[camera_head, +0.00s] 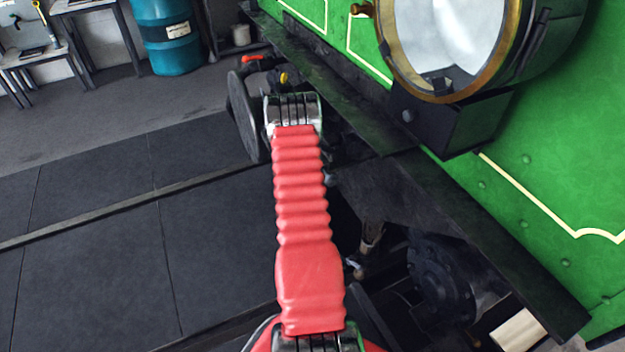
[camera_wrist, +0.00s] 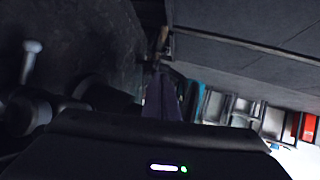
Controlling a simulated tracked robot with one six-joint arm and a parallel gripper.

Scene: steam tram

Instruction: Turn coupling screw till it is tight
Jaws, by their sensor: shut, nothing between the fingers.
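A small pale, knob-ended piece (camera_head: 357,270) shows below the tram's front beam, beside my red arm; it may be part of the coupling screw, but I cannot tell. In the wrist view a pale grey knob-ended bar (camera_wrist: 31,55) stands at the upper left, near the dark tram metal. The screw's thread and its tightness cannot be made out. My gripper (camera_wrist: 162,92) shows as a dark narrow shape in the middle of the wrist view, shut and empty, apart from the bar. In the head view my red arm hides most of the space around it.
The dark front beam (camera_head: 470,235) of the green tram (camera_head: 560,140) runs diagonally on the right, with a large lamp (camera_head: 455,45) above it. A round dark buffer (camera_head: 242,115) is left of my arm. Dark floor slabs (camera_head: 110,260) at left are clear. A teal barrel (camera_head: 168,35) stands behind.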

